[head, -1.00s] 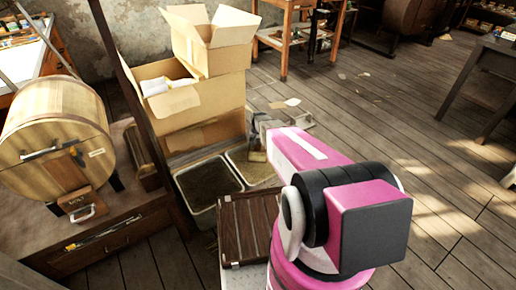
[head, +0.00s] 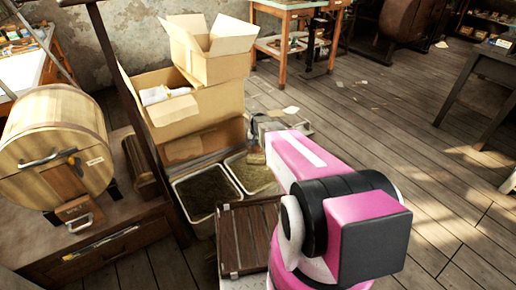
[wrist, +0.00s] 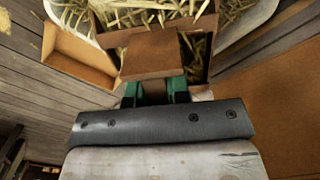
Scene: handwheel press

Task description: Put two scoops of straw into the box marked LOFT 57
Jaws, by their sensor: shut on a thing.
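In the wrist view my gripper (wrist: 155,90) has green fingertips closed on the brown handle of a scoop (wrist: 152,55). Pale straw (wrist: 150,14) shows at and around the scoop's far end, in front of a white-rimmed tray (wrist: 72,12). In the head view a straw tray (head: 248,172) stands beside a tray of darker stuff (head: 205,188). My pink arm hides most of my gripper there. An open cardboard box (head: 205,68) sits on a larger open one (head: 190,112) behind the trays. I cannot read LOFT 57 on any box.
A wooden drum (head: 52,145) stands on a bench at the left, beside a dark upright post (head: 125,85). A slatted brown board (head: 246,235) lies in front of the trays. The plank floor (head: 400,130) at the right is mostly clear.

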